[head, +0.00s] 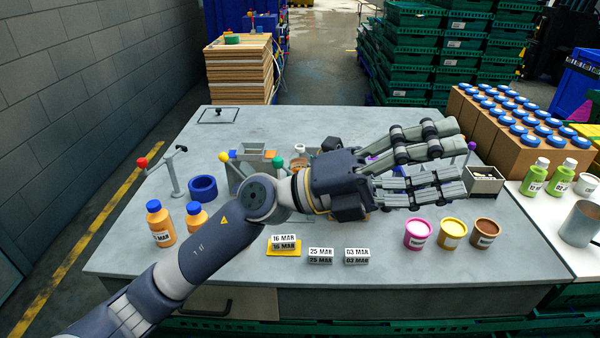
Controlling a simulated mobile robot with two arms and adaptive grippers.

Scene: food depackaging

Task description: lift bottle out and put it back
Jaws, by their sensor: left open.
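Several blue-capped bottles (521,129) stand packed in cardboard boxes (500,152) at the right. Two orange bottles with blue caps, a front one (160,228) and one partly behind my arm (196,215), stand on the left of the grey table. Two green bottles with pale caps (535,178) stand on the white surface at the right. My left gripper (460,160) is open and empty above the table, its fingers pointing right toward the boxes, apart from them. It hides part of the table's middle. My right gripper is not in view.
Pink, yellow and brown tubs (452,233) stand at the table's right front. Date blocks (320,256) lie at the front. A blue tape roll (203,189) and a red-knobbed lever stand (170,175) are at the left. Green crates (415,50) are stacked behind.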

